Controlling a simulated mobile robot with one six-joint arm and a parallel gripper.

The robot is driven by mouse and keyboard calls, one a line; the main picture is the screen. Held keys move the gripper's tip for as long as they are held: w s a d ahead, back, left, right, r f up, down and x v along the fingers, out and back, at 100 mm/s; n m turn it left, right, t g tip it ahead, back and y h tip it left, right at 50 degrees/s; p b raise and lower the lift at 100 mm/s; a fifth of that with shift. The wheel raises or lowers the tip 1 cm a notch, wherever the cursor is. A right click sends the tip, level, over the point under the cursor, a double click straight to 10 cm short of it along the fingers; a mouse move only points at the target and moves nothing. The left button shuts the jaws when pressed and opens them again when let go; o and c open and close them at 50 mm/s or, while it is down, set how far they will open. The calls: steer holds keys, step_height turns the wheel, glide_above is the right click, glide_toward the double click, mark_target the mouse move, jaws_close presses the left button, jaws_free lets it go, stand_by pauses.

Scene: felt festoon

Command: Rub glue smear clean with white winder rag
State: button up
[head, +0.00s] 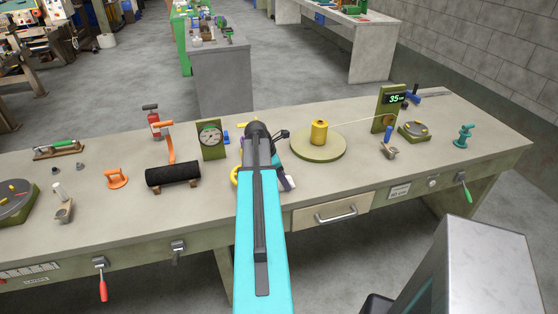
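My arm reaches forward over the workbench (345,195), and its dark end is above the middle of the bench. My gripper's fingers are hidden behind the arm, so I cannot see whether they are open, shut or holding something. Small yellow, purple and whitish items show partly at both sides of the arm; the whitish-purple piece (288,182) is at its right. I cannot make out a white rag for certain. No glue smear can be told on the bench top; it may be hidden behind my arm.
Right of my arm, a yellow spool (319,132) stands on a round green turntable (319,148), its thread running to a green post with a display (395,99). Left are a dial gauge (210,138), a black roller (173,174) and an orange handle (117,179).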

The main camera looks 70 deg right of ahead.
steer(key=shift+w+a+r, duration=0.2)
steer(key=shift+w+a, duration=0.1)
steer(key=shift+w, duration=0.05)
step_height(320, 180, up, 3)
steer(key=shift+r+p, duration=0.15)
steer(key=shift+p, duration=1.05)
steer(key=shift+w+r+p, duration=0.1)
steer(key=shift+r+p, duration=0.5)
steer(key=shift+r, duration=0.15)
steer(key=shift+s+d+r+p, duration=0.1)
steer(key=shift+s+r+p, duration=0.15)
steer(key=shift+r+p, duration=0.85)
steer(key=shift+r, duration=0.4)
steer(key=shift+w, duration=0.15)
